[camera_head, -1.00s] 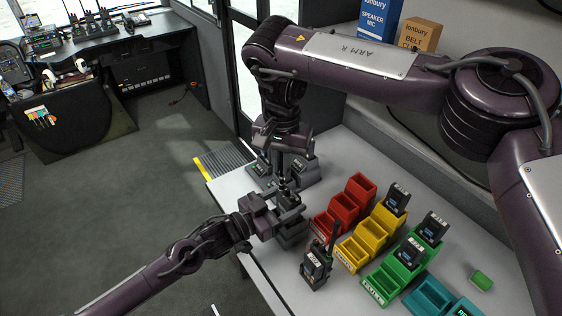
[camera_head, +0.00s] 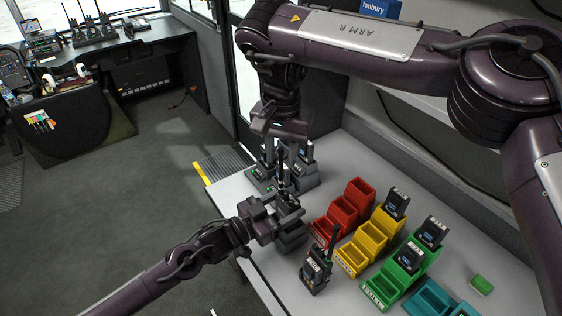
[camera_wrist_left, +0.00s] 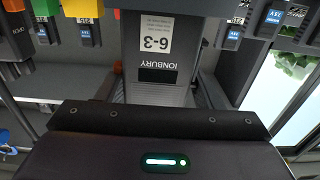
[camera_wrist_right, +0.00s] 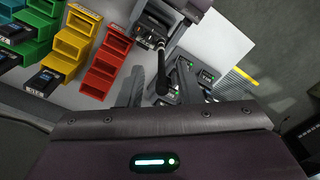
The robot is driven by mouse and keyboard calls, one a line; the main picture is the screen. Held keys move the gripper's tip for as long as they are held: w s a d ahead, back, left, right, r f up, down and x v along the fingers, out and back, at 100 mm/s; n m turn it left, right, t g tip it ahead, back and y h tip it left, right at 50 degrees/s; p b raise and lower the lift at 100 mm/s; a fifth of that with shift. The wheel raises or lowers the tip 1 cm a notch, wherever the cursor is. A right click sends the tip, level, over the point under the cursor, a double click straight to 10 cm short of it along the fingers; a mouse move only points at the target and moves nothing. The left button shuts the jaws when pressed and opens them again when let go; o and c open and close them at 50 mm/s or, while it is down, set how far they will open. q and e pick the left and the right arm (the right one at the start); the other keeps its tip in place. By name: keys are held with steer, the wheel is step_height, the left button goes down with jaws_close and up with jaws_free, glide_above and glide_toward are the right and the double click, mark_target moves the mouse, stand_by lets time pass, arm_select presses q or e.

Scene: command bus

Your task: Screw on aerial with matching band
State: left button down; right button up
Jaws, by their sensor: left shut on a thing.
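My left gripper (camera_head: 268,221) is shut on a dark handheld radio (camera_head: 288,203) near the table's left edge. In the left wrist view the radio's grey body (camera_wrist_left: 160,60) fills the middle, with a label reading IONBURY 6-3, upside down. A black aerial (camera_head: 283,172) stands upright on top of this radio. It also shows in the right wrist view (camera_wrist_right: 187,68), pointing toward the camera. My right gripper (camera_wrist_right: 168,92) is above the radio, its two fingers apart, and the aerial is free of them. I cannot make out the aerial's band colour.
Another radio with an aerial (camera_head: 316,270) stands in front. A small green block (camera_head: 482,284) lies at far right.

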steer(key=shift+o, duration=0.6)
steer(key=shift+r, duration=0.1)
steer(key=n, duration=0.4)
steer(key=shift+a+r, duration=0.2)
steer(key=shift+r, duration=0.2)
step_height(320, 180, up, 8)
steer(key=m, duration=2.9)
steer(key=shift+w+d+r, duration=0.1)
steer(key=shift+r, duration=0.15)
step_height(320, 180, down, 12)
